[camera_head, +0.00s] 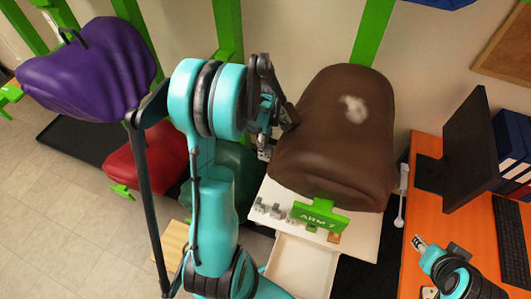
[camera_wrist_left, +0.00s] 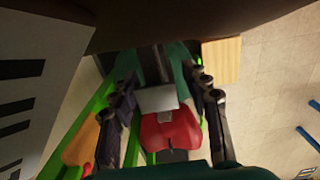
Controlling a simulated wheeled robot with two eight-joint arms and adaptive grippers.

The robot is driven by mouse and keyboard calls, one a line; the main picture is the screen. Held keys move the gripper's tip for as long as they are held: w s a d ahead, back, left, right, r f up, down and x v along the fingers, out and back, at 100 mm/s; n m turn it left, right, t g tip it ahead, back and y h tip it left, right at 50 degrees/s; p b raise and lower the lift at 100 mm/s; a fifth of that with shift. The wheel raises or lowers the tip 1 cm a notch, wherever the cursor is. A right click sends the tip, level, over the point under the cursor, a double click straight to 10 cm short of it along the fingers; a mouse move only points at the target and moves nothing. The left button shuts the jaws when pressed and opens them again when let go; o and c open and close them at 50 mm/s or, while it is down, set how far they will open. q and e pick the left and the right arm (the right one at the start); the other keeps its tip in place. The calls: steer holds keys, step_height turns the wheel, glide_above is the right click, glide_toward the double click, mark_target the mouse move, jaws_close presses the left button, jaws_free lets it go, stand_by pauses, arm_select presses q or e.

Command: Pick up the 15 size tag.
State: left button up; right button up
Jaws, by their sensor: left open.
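Several small grey tags stand in a row on the white top, among them a left one (camera_head: 260,205), a middle one (camera_head: 275,211) and a right one (camera_head: 291,217). Their numbers are too small to read, so I cannot tell which is 15. My left gripper (camera_head: 277,138) is open beside the left flank of the brown form, above and behind the row. In the left wrist view my left gripper (camera_wrist_left: 160,80) has its fingers apart, with a plain grey block (camera_wrist_left: 158,99) showing between them; I cannot tell what it is. My right gripper (camera_head: 420,242) is over the orange desk, its jaws unclear.
The brown form (camera_head: 335,140) bulks large beside my left gripper. A green "ARM 7" sign (camera_head: 320,216) stands at its front, near the tags. A purple saddle (camera_head: 85,70) and a red one (camera_head: 147,160) are at left. The orange desk (camera_head: 425,180) holds a monitor (camera_head: 470,145).

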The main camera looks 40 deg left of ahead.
arm_select(q)
steer(key=shift+w+f, duration=0.2)
steer(key=shift+f, duration=1.05)
steer(key=shift+s, duration=0.15)
jaws_close()
steer(key=shift+r, duration=0.15)
